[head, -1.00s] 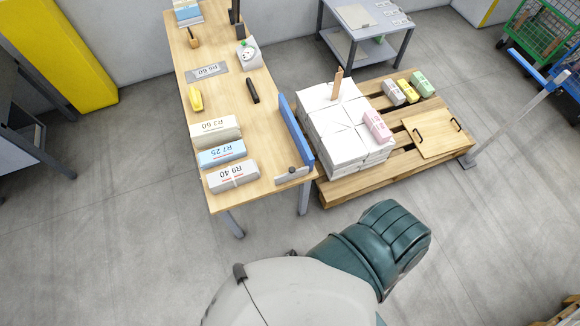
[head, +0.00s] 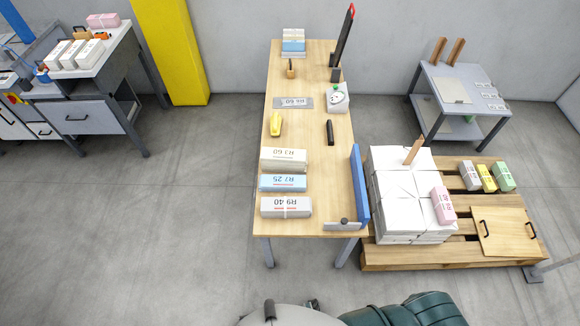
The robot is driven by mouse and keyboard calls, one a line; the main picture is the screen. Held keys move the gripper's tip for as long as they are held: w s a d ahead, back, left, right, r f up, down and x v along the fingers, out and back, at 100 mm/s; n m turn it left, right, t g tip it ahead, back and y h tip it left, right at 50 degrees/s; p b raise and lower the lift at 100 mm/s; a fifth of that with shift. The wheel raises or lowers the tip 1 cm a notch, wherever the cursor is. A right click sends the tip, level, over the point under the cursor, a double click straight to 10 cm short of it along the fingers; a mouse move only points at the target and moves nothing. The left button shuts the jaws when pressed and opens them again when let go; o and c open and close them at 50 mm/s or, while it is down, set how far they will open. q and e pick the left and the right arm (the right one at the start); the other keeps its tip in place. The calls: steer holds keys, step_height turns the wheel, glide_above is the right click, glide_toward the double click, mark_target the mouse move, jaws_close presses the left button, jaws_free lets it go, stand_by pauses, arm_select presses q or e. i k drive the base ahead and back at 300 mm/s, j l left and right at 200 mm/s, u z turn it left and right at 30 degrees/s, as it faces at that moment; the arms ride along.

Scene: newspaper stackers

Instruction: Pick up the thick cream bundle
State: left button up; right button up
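The thick cream bundle (head: 284,160) lies on the near half of the wooden table (head: 309,131), with a printed label on its upper face. A light blue bundle (head: 283,183) lies just in front of it, and a whitish bundle (head: 286,207) lies nearest the table's front edge. The three are in a row along the left edge. Neither of my grippers shows in the head view. Part of my own body shows at the bottom edge, away from the bundles.
A blue upright board (head: 359,188) borders the table's right side. A pallet (head: 425,257) with white paper stacks (head: 397,190) stands to the right. A yellow stapler-like tool (head: 276,123) lies behind the cream bundle. Floor left of the table is clear.

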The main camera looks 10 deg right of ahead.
mark_target(273, 160)
steer(key=i+j+z, duration=0.2)
steer(key=z, duration=0.2)
steer(key=i+j+z, duration=0.3)
steer(key=z, duration=0.15)
steer(key=i+j+z, duration=0.15)
steer(key=j+z, duration=0.25)
steer(key=i+j+z, duration=0.15)
steer(key=j+z, duration=1.1)
steer(key=i+j, duration=0.05)
